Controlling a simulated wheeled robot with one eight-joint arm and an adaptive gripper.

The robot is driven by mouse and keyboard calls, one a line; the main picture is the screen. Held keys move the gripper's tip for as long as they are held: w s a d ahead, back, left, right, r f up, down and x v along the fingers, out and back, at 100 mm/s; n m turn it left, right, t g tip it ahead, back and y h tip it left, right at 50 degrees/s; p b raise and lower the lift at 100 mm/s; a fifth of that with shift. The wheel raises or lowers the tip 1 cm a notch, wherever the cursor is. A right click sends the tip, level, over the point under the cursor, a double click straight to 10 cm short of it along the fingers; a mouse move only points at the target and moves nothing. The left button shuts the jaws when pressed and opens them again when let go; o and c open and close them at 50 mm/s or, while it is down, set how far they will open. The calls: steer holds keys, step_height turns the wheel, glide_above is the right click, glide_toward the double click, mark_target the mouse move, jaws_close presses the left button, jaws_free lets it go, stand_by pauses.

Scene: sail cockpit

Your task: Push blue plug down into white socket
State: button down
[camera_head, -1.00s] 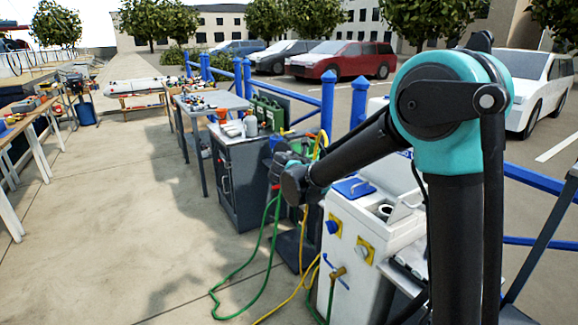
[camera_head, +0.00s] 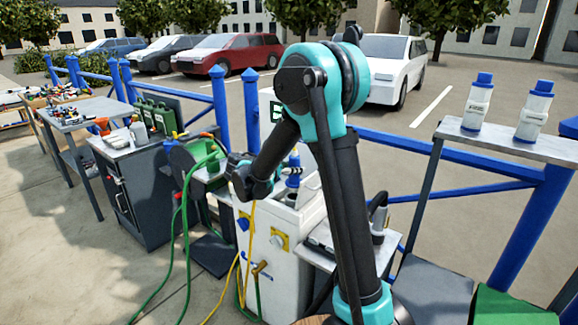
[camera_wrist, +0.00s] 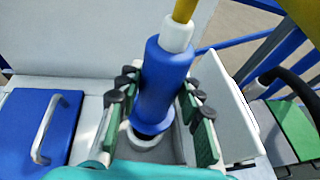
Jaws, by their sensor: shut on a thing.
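The blue plug (camera_wrist: 163,88), with a white collar and a yellow cable on top, stands slightly tilted in the wrist view. My gripper (camera_wrist: 160,115) has its dark, green-backed finger pads on both sides of it and is shut on it. The plug's lower end is at the round white socket (camera_wrist: 138,144), within its rim in the picture. I cannot tell how deep it sits. In the head view my wrist is over the white cabinet (camera_head: 257,225); my arm hides much of the cabinet top.
A blue lid with a metal handle (camera_wrist: 48,125) lies left of the socket, and a raised white flap (camera_wrist: 222,105) stands right. Yellow cable (camera_head: 248,240) and green hose (camera_head: 183,235) hang by the cabinet. White bottles (camera_head: 476,104) stand on a shelf at right.

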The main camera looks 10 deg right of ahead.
mark_target(290, 181)
steer(key=shift+f, duration=2.2)
steer(key=shift+f, duration=0.55)
steer(key=c, duration=1.3)
jaws_free()
steer(key=shift+a, duration=0.15)
steer(key=shift+v, duration=5.45)
